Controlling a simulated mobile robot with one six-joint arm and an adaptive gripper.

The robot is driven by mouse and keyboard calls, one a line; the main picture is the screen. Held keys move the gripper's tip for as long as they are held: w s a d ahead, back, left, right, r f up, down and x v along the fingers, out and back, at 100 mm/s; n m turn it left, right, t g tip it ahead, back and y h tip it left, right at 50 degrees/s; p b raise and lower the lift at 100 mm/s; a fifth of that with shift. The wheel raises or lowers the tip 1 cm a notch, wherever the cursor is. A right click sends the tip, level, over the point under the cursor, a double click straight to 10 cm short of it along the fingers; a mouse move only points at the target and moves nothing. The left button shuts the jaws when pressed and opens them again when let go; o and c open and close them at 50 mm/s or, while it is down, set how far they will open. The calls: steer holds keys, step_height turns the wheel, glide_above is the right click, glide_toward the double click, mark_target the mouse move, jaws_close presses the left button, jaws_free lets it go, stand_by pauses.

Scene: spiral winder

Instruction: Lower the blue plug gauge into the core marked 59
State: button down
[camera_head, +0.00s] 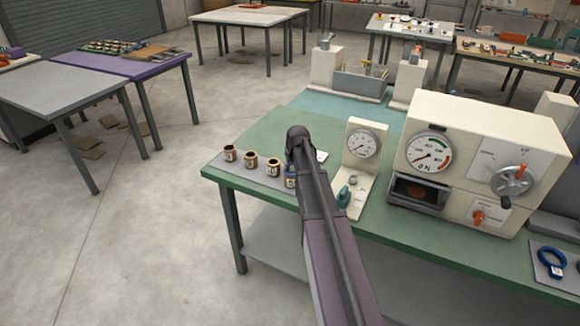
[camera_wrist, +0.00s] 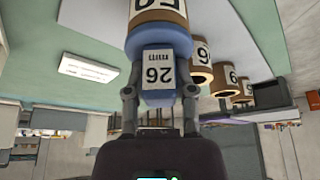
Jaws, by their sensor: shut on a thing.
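My gripper (camera_wrist: 160,98) is shut on the blue plug gauge (camera_wrist: 158,72), which bears a white label with the number 26. The gauge's wide blue collar (camera_wrist: 155,45) lines up with the mouth of a brown core (camera_wrist: 160,16) in the wrist view. The core's white label is cut off by the frame edge and hard to read. I cannot tell how far the gauge is inside it.
Three other brown cores stand in a row on a grey mat to the left: one (camera_head: 229,153), another (camera_head: 251,160) and a third (camera_head: 273,167). A dial stand (camera_head: 362,150) is close on the right, with a large cream machine (camera_head: 480,160) beyond. The green bench (camera_head: 262,135) is clear behind the cores.

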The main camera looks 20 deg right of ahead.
steer(key=shift+c, duration=1.9)
jaws_free()
steer(key=shift+s, duration=0.1)
